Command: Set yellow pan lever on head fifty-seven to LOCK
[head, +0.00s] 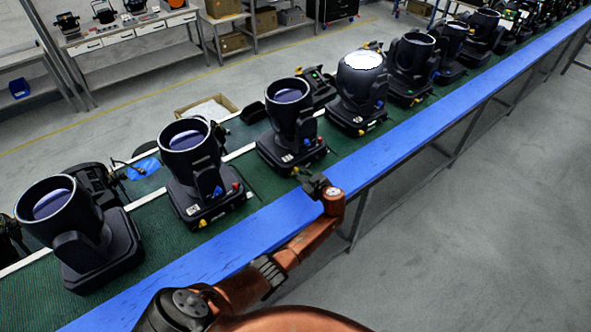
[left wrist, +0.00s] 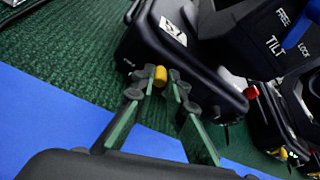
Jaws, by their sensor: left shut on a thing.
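A black moving head (head: 288,130) stands on the green bench mat, in the middle of the head view; its number cannot be read. My left gripper (head: 306,176) is at the near edge of its base. In the left wrist view, the base (left wrist: 170,35) fills the top, with a white code label on it. The yellow pan lever (left wrist: 160,76) sticks out of the base edge between the tips of my left gripper (left wrist: 160,80), which is shut on it. The pan markings are mostly hidden. A blue tilt lever (left wrist: 313,10) shows beside FREE, TILT and LOCK lettering. My right gripper is not in view.
Similar heads stand close by on the left (head: 190,150) and right (head: 360,90), in a long row. A blue strip (head: 240,243) runs along the bench's near edge. Open grey floor (head: 480,220) lies to the right.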

